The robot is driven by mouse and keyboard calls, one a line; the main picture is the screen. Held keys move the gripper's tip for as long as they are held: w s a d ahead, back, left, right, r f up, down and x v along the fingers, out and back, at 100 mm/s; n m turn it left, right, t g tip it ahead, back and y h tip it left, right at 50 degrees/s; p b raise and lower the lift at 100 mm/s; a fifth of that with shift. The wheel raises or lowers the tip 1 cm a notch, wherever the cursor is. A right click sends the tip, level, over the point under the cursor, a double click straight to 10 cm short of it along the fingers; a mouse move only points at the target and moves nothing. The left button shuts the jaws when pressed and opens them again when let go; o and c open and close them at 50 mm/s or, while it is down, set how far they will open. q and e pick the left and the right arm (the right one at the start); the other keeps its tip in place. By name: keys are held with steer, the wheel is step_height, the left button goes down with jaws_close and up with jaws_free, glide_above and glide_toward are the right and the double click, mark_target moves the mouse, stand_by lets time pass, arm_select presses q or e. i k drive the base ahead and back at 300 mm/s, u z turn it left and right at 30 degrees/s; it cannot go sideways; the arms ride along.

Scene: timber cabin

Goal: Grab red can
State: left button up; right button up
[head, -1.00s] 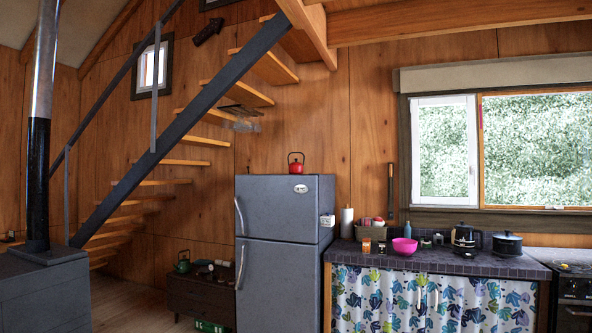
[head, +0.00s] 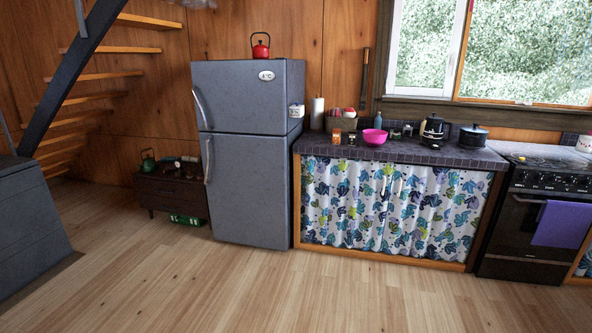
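A small orange-red can-like container (head: 336,136) stands at the left end of the dark tiled counter (head: 415,152), just right of the fridge. A small dark jar (head: 351,139) stands beside it. Some red shows in a basket (head: 344,122) behind them, too small to make out. I cannot tell for sure which of these is the red can. Neither of my grippers is in view.
A grey fridge (head: 248,155) with a red kettle (head: 260,46) on top stands left of the counter. A pink bowl (head: 374,137), dark kettle (head: 433,131) and pot (head: 473,135) share the counter. A stove (head: 540,215) is at right. The wooden floor (head: 300,295) in front is clear.

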mark_target(260, 51)
steer(key=z, duration=0.7)
steer(key=i, duration=2.2)
steer(key=z, duration=0.25)
